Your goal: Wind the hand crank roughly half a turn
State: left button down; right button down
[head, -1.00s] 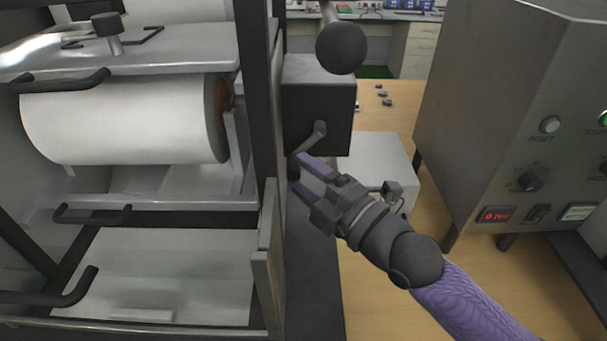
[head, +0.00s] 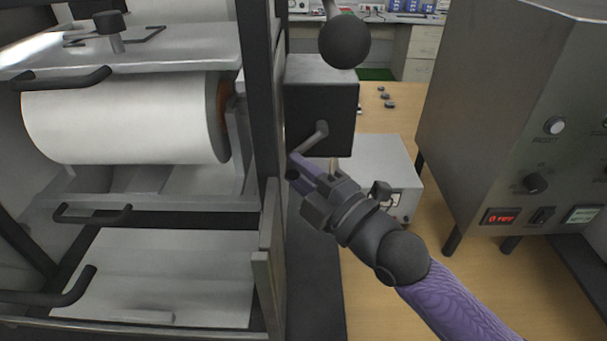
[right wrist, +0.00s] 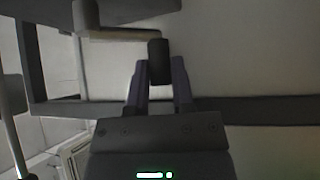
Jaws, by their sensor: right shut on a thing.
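The hand crank (head: 320,132) is a bent metal arm on the front of a dark box (head: 340,100), in the middle of the head view. Its arm slants down and left to a dark handle (right wrist: 158,60), which shows clearly in the right wrist view. My right gripper (head: 298,173) is shut on that handle, with one purple finger on each side of it. In the head view the fingers hide most of the handle. The crank arm also shows at the upper left of the right wrist view (right wrist: 86,20). My left gripper is not in view.
A dark ball knob (head: 344,41) on a rod stands above the crank box. A roller machine with a white roll (head: 125,118) and frame posts is close on the left. A control cabinet (head: 490,120) stands on the right. A pale box (head: 375,165) sits behind my wrist.

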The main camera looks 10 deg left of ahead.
jog(key=shift+a+t, duration=0.1)
jog(key=shift+t, duration=0.2)
jog(key=shift+c, duration=2.4)
grip_release()
jog(key=p+v, duration=0.1)
jog(key=v, duration=0.9)
